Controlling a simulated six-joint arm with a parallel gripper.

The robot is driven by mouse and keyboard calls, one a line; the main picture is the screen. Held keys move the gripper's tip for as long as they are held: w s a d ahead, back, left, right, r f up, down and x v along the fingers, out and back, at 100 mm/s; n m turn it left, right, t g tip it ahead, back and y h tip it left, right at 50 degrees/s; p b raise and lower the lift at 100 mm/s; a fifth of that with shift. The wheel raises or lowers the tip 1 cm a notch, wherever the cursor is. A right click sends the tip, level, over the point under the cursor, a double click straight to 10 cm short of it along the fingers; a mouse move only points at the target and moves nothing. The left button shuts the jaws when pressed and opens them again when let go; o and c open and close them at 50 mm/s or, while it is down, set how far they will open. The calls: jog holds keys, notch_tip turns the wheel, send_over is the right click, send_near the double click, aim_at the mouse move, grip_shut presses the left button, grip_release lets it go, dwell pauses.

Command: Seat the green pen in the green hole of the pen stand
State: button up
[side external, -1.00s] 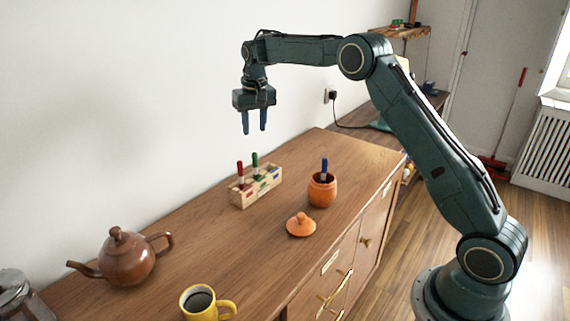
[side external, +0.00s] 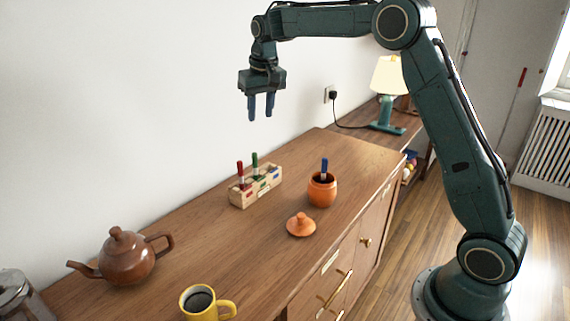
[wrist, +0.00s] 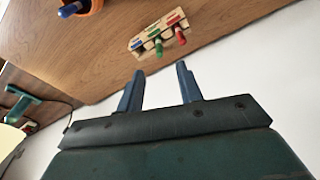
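The wooden pen stand (side external: 241,200) sits on the cabinet top near the wall, and it also shows in the wrist view (wrist: 148,30). The green pen (side external: 254,161) stands upright in the stand, beside the red pen (side external: 240,171). The wrist view also shows the green pen (wrist: 158,47). Which hole each pen is in is too small to tell. My gripper (side external: 261,117) is open and empty, high above the stand, with a clear gap between its blue fingers. It also shows in the wrist view (wrist: 158,78).
A blue pen (side external: 324,166) stands in an orange clay pot (side external: 322,193), with its lid (side external: 300,225) on the cabinet top (side external: 235,248). A brown teapot (side external: 127,258) and a yellow mug (side external: 203,302) stand nearer the camera. A lamp (side external: 388,82) is behind.

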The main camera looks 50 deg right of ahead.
jog(key=s+a+r+n+t, duration=0.1)
jog(key=s+a+r, duration=0.25)
jog(key=s, duration=0.55)
jog(key=s+a+r+n+t, duration=0.1)
jog(key=s+a+r, duration=0.1)
jog(key=s+r, duration=0.5)
jog(key=s+a+f+n, duration=0.1)
jog(key=s+f, duration=0.3)
jog(key=s, duration=0.7)
jog(key=s+a+f+t, duration=0.1)
jog(key=s+f, duration=0.3)
jog(key=s, duration=0.6)
jog(key=shift+s+a+f+n+t+y, duration=0.3)
jog(key=shift+s+a+f+n, duration=0.1)
jog(key=shift+a, duration=0.35)
